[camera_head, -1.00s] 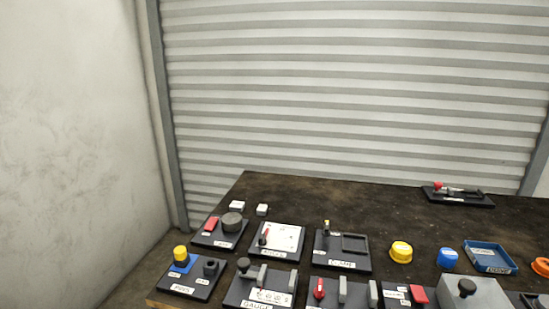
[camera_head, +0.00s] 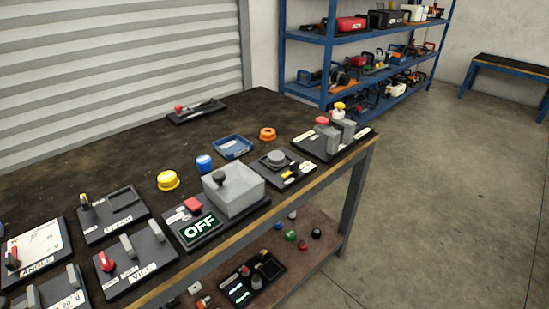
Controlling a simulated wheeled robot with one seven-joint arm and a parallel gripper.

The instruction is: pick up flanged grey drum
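I cannot tell for sure which thing is the flanged grey drum. A low dark grey round piece (camera_head: 275,157) sits on a dark plate (camera_head: 296,177) near the table's right end. A small grey cylinder (camera_head: 257,282) stands by a dark panel on the lower shelf. Both are small in view, and a flange is not clear on either. My gripper is not in view.
The dark table (camera_head: 110,155) is crowded with panels along its front edge. A grey box with a black knob (camera_head: 235,192), a yellow cap (camera_head: 167,180) and a blue tray (camera_head: 233,146) stand on it. Open floor (camera_head: 450,200) lies right; blue shelving (camera_head: 330,60) stands behind.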

